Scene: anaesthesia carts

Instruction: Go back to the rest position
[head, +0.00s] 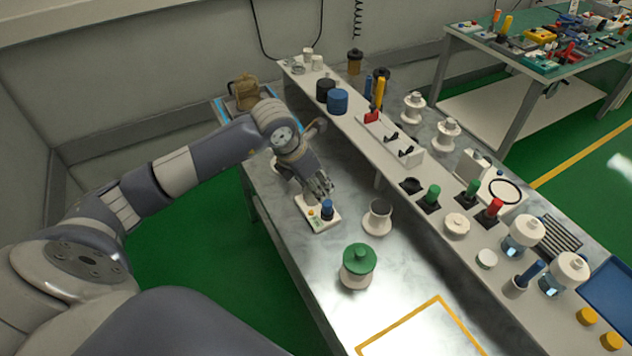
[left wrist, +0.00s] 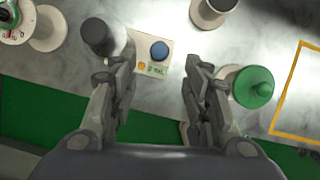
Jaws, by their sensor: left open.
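My left arm reaches in from the left in the head view, and its left gripper (head: 322,188) hangs over the metal bench (head: 290,226). In the left wrist view the left gripper (left wrist: 165,100) shows its two fingers apart with nothing between them. Just beyond the fingertips is a small white block (left wrist: 152,68) with a blue knob (left wrist: 160,51); the same block (head: 318,223) shows below the gripper in the head view. I cannot tell whether the gripper touches it. My right gripper is not in view.
A green-lidded jar (head: 358,262) and a white cup (head: 378,218) stand near the gripper. A raised shelf (head: 345,125) with jars and switches runs along the bench's far side. A yellow outlined square (head: 420,330) marks bare bench. Green floor (head: 215,225) is clear at left.

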